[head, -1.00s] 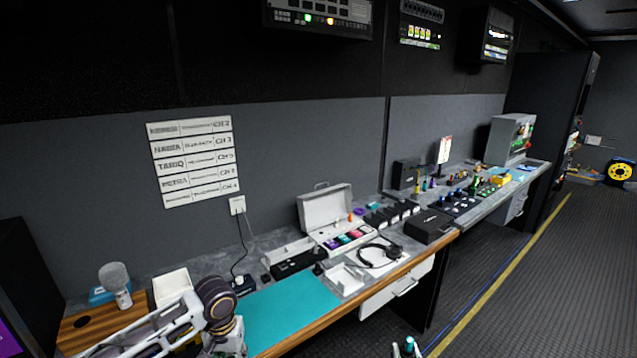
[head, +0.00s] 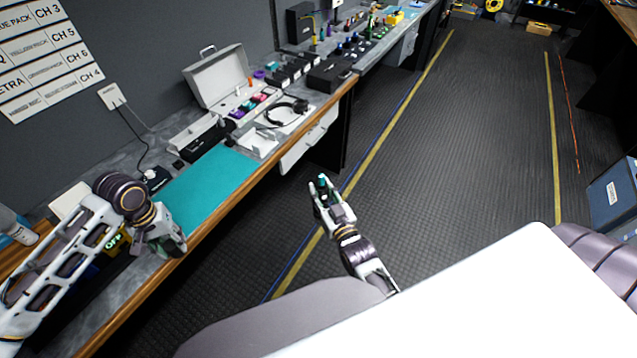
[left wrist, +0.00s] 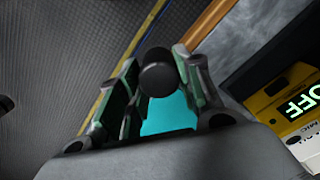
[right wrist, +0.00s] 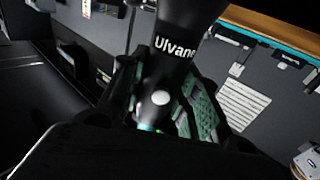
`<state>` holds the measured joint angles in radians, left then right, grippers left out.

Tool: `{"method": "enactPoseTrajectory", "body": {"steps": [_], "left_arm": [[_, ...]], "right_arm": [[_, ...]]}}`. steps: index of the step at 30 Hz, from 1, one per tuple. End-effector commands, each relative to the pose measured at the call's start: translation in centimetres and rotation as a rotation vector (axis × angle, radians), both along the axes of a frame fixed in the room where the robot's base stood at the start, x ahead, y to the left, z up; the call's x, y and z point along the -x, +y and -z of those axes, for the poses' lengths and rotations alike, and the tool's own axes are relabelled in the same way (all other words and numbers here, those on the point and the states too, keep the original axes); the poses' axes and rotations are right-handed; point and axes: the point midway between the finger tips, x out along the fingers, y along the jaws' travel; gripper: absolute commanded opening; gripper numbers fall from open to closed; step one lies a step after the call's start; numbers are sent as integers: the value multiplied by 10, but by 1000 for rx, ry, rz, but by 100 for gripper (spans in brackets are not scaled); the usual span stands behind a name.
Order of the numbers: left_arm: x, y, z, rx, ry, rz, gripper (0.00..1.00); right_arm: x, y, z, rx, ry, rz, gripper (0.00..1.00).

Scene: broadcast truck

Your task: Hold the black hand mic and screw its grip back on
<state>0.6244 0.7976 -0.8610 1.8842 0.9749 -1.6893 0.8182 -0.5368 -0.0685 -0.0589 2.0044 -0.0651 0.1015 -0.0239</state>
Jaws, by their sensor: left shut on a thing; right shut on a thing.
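The black hand mic (right wrist: 164,68), lettered "Ulvane" and with a pale round button, is in my right gripper (right wrist: 165,105). The green-padded fingers are shut around its narrow part. In the head view my right gripper (head: 321,186) is over open floor in front of the bench. My left gripper (left wrist: 150,80) is shut on a short black cylinder with a round end, which looks like the mic's grip (left wrist: 156,77). In the head view my left gripper (head: 172,243) is at the bench's front edge, its fingertips largely hidden. The two grippers are well apart. The thread is not visible.
A teal mat (head: 205,188) lies on the bench by my left gripper. A yellow device showing "OFF" (left wrist: 278,100) sits close beside it. An open white case (head: 216,80) and a headset (head: 290,108) stand farther along. The floor (head: 430,165) is clear.

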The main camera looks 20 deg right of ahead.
Motion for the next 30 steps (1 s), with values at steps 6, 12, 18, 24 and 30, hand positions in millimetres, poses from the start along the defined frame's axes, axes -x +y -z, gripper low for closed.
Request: {"method": "enactPoseTrajectory", "body": {"steps": [6,12,18,24,30], "left_arm": [[0,0,0,0,0,0,18],[0,0,0,0,0,0,18],[0,0,0,0,0,0,18],[0,0,0,0,0,0,18],[0,0,0,0,0,0,18]], "right_arm": [[-1,11,-9,2,-4,-49,0],[-2,23,-18,2,-3,-103,0],[-3,36,-26,2,-4,-155,0],[-4,48,-35,2,-5,-207,0],[-5,60,-43,1,-4,-259,0]]}}
